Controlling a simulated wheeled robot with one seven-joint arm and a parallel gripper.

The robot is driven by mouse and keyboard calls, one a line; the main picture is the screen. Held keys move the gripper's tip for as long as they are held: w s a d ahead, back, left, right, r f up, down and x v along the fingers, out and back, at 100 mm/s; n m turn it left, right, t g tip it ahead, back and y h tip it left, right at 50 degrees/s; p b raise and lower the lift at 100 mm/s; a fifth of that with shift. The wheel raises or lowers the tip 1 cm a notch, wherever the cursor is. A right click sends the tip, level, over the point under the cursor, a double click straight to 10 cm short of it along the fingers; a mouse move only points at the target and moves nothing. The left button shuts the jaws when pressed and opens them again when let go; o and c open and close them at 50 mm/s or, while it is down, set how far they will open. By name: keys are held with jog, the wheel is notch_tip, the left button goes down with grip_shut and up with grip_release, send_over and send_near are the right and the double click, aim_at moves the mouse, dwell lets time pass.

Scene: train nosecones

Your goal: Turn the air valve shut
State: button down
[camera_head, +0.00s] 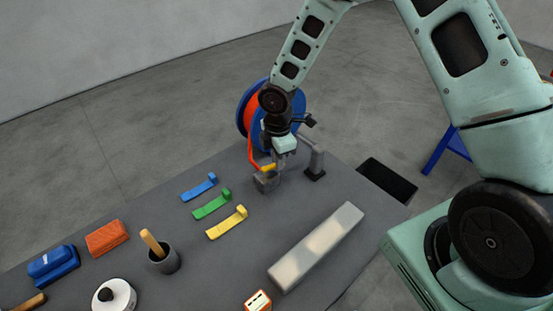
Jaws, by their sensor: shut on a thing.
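The air valve (266,181) stands on the grey table near its back edge, a grey body at the end of a red hose. A small yellow piece (268,167), which looks like its handle, shows on top. My gripper (274,163) is right at the valve, pointing down, and is shut on the yellow handle. The fingertips are small here and partly hidden by the gripper body, so the exact grip and the handle's angle are hard to tell.
A blue hose reel (244,108) with red hose stands behind my gripper. A grey bent post (316,160) is close on the right. Blue (199,187), green (212,204) and yellow (227,223) levers lie left; a long pale block (316,246) lies in front.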

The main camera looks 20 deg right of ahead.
jog(key=m+b, duration=0.1)
jog(key=m, duration=0.1)
jog(key=s+m+b, duration=0.1)
jog(key=m, duration=0.1)
jog(key=shift+s+a+f+m, duration=0.1)
jog(key=shift+s+a+m, duration=0.1)
jog(key=shift+m, duration=0.1)
jog(key=m, duration=0.1)
jog(key=m+b, duration=0.1)
jog(key=s+m+b, duration=0.1)
jog(key=shift+a+m, duration=0.3)
jog(key=shift+m, duration=0.1)
jog(key=m, duration=0.1)
jog(key=m+b, duration=0.1)
jog(key=m, duration=0.1)
jog(key=shift+s+a, duration=0.35)
jog(key=shift+a, duration=0.05)
jog(key=shift+s+a+m+b, duration=0.1)
jog(key=shift+a+m+b, duration=0.2)
jog(key=shift+m, duration=0.6)
jog(key=shift+s+a+m+b, duration=0.1)
jog(key=shift+m+b, duration=0.25)
jog(key=shift+m, duration=0.55)
jog(key=c, duration=1.4)
grip_release()
jog(key=shift+r, duration=0.2)
